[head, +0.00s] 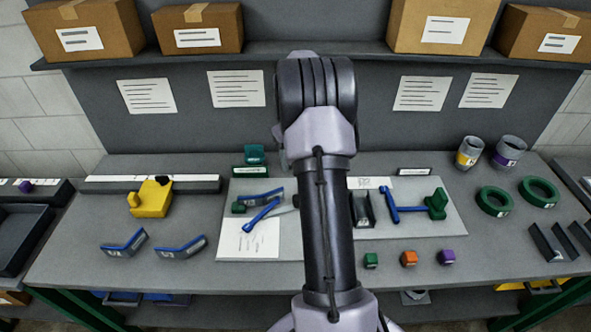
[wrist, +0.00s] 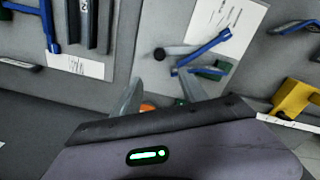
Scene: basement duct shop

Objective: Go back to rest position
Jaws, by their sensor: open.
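My arm rises through the middle of the head view and hides the bench behind it; my gripper is not clearly visible there. In the wrist view my gripper (wrist: 161,95) is open, its two grey fingers apart above the bench. A dark round knob (wrist: 158,54) and blue-handled pieces (wrist: 203,48) lie beyond the fingertips. A small orange patch (wrist: 147,107) shows between the finger bases; I cannot tell what it is. I see nothing gripped.
The bench (head: 90,255) holds a yellow block (head: 151,199), blue angled brackets (head: 124,243), green rings (head: 494,201), small cubes (head: 409,258) and upright cups (head: 469,152). Cardboard boxes (head: 198,27) stand on the shelf above.

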